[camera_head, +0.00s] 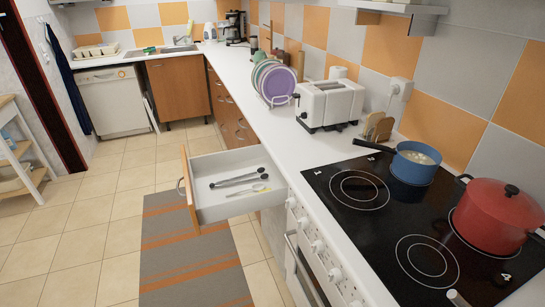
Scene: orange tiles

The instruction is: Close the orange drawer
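The orange drawer stands pulled out from under the white counter, left of the stove. Its orange-brown wooden front (188,185) faces left, with a metal handle (180,187) on it. Its white inside (215,207) is open to view and holds a few utensils (240,181), dark-ended and light ones. I cannot make out my gripper in this view. A small pale shape shows at the bottom edge by the stove, and I cannot tell what it is.
A striped grey and orange rug (190,258) lies below the drawer. The black stove top (385,215) holds a blue pan (415,165) and a red pot (495,215). A toaster (330,104) and plate rack (275,84) stand on the counter. The tiled floor (75,240) at left is clear.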

